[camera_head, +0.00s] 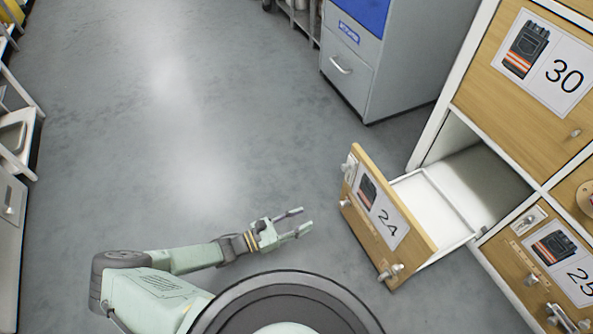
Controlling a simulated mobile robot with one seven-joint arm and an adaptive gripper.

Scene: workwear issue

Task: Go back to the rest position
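My gripper (300,221) is at the end of my arm, which reaches right from the lower left. Its two fingers are spread apart with nothing between them. It hangs over the grey floor, to the left of the pulled-out drawer marked 24 (393,222) and apart from it. The drawer's wooden front carries a picture of trousers and faces my gripper.
The drawer sticks out from a cabinet with wooden fronts marked 30 (540,65) and 25 (555,262). Its visible inside looks white and empty. A grey cabinet with a blue panel (372,55) stands behind. Shelving (22,140) lines the left edge. The middle floor is clear.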

